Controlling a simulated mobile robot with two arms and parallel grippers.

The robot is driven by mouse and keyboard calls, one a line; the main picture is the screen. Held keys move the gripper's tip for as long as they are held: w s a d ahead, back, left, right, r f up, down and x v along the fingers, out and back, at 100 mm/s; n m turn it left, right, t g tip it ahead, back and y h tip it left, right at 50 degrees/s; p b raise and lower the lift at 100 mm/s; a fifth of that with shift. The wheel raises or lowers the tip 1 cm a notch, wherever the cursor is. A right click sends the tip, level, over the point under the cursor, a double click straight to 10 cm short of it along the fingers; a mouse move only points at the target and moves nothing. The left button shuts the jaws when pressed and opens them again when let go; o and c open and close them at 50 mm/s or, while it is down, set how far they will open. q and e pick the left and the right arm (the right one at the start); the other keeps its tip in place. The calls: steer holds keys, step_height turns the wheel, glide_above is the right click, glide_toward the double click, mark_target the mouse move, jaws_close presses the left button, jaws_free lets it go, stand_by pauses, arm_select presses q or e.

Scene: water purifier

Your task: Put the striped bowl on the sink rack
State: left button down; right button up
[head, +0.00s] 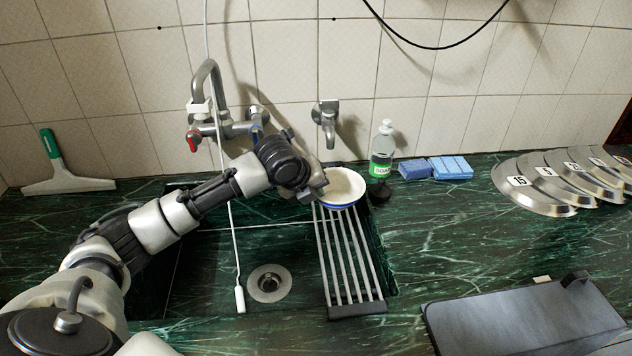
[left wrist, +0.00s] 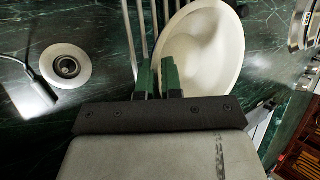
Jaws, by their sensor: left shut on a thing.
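The striped bowl (head: 344,186) is white inside with a blue band low on its outside. It is at the far end of the sink rack (head: 348,262), a set of metal bars across the right side of the sink. My left gripper (head: 318,190) is shut on the bowl's left rim. In the left wrist view the green fingertips (left wrist: 158,78) pinch the wall of the bowl (left wrist: 205,50), and rack bars (left wrist: 136,35) show beside it. I cannot tell whether the bowl touches the bars. My right gripper is not in view.
A soap bottle (head: 382,152) and blue sponges (head: 436,168) stand right of the bowl. A wall tap (head: 326,118) is just behind it. A white cord (head: 235,255) hangs into the sink near the drain (head: 269,283).

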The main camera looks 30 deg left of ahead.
arm_select(q)
steer(key=w+a, duration=0.1)
steer(key=w, duration=0.1)
steer(key=w+a, duration=0.3)
steer(key=w, duration=0.1)
steer(key=shift+w+a, duration=0.1)
steer(key=shift+a, duration=0.15)
steer(key=shift+w+a, duration=0.35)
steer(key=shift+w, duration=0.1)
steer(key=shift+f, duration=1.75)
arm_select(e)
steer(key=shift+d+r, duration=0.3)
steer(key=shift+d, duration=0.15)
arm_select(q)
steer(key=shift+f, duration=0.15)
steer(key=c, duration=1.3)
jaws_free()
